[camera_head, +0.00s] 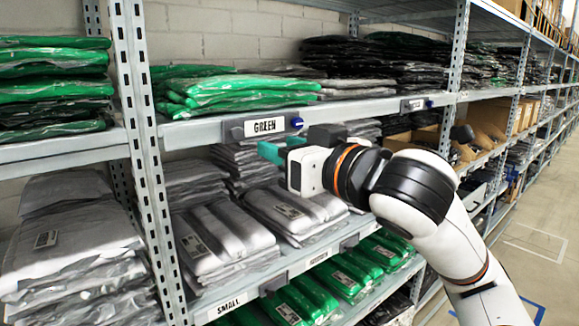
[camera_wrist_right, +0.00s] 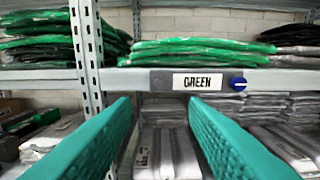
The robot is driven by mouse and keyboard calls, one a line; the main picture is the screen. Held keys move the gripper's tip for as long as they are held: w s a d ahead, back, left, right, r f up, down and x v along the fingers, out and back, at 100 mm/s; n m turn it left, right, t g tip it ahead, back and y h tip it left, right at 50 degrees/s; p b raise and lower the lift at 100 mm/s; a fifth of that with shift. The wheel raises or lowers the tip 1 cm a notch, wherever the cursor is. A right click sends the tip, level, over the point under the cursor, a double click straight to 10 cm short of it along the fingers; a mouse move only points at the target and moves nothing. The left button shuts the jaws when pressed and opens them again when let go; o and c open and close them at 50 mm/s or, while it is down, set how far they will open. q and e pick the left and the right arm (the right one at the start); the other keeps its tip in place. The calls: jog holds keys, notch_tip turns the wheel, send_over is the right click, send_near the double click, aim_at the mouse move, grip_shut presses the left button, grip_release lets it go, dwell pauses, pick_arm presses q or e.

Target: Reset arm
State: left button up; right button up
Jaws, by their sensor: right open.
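My right arm comes in from the lower right of the head view. Its gripper (camera_head: 279,150) is raised in front of the shelf edge, near the GREEN label (camera_head: 264,127). In the right wrist view the two teal fingers of my right gripper (camera_wrist_right: 160,125) are spread wide with nothing between them. Beyond them are the GREEN label (camera_wrist_right: 198,81) on the shelf edge and grey bagged garments (camera_wrist_right: 168,152) on the shelf below. My left gripper does not show in either view.
Green bagged garments (camera_head: 235,88) lie on the upper shelf, grey packs (camera_head: 215,235) on the middle one and green packs (camera_head: 352,275) below. A metal upright (camera_head: 144,150) stands left of the gripper. The aisle floor (camera_head: 540,215) at the right is clear.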

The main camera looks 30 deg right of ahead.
jog(key=shift+s, duration=0.4)
jog(key=shift+f, duration=0.1)
